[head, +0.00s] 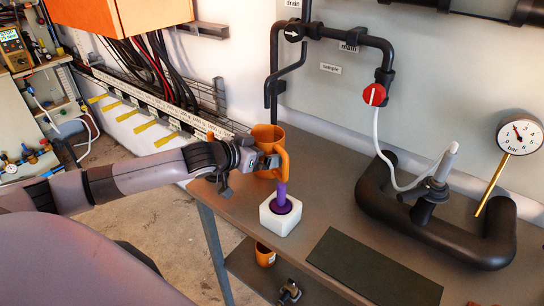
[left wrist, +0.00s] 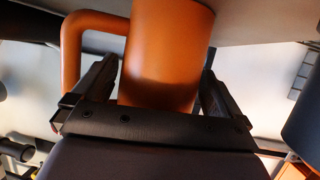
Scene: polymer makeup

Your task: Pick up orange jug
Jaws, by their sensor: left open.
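The orange jug (head: 268,134) stands upright near the left edge of the grey bench in the head view, with its handle on the near right side. My left gripper (head: 266,161) reaches it from the left and hides part of its lower body. In the left wrist view the jug (left wrist: 165,60) fills the space between the two fingers of the left gripper (left wrist: 158,80). The fingers are spread on either side of the jug body, and its handle (left wrist: 72,55) lies outside the left finger. Whether the fingers touch the jug cannot be told. My right gripper is not in view.
A white block (head: 280,216) with a purple rod (head: 281,195) stands just in front of the jug. A dark mat (head: 375,268) and a black pipe loop (head: 435,240) lie to the right. Another orange vessel (head: 265,256) sits below the bench top.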

